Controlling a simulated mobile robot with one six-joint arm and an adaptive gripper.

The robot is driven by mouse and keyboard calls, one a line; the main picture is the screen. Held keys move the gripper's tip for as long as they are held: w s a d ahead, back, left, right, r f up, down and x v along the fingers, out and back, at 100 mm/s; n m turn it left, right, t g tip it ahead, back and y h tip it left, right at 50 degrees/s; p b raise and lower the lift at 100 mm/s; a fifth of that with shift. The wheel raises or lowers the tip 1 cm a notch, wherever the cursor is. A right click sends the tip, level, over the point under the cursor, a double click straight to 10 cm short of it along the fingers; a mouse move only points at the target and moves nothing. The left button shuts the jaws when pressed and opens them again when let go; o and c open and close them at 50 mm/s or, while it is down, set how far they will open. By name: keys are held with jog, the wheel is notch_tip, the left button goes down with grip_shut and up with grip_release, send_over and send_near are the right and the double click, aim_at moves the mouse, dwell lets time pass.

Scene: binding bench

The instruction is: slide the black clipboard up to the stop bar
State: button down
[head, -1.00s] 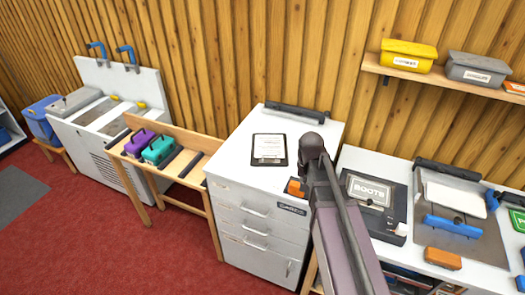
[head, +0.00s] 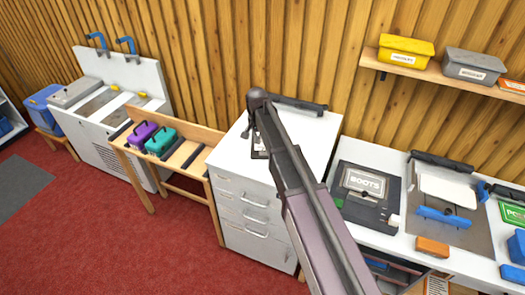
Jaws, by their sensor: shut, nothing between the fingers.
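The black clipboard (head: 259,154) lies on the white drawer cabinet's top (head: 228,152). Only a small left part of it shows; my arm hides the rest. The stop bar (head: 308,104), a dark bar, runs along the back of that top, partly behind my arm. My gripper (head: 246,133) is mostly hidden by my arm. A small dark part of it shows by the clipboard's left side, and it is shut with nothing held. I cannot tell whether it touches the clipboard.
A low wooden table with purple (head: 142,132) and teal (head: 160,142) boxes stands left of the cabinet. A bench with a dark BOOTS case (head: 367,190) and an orange block (head: 432,247) is at right. The cabinet top's right part is clear.

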aim_at(262, 157)
jog(key=shift+f, duration=0.1)
notch_tip(262, 157, down, 10)
jog(key=b, duration=1)
jog(key=shift+w+d, duration=0.25)
jog(key=shift+w, duration=0.4)
jog(key=shift+w+d, duration=0.2)
jog(key=shift+w, duration=0.4)
jog(key=shift+w+d, duration=0.25)
jog(key=shift+w, duration=0.4)
jog(key=shift+w, duration=0.1)
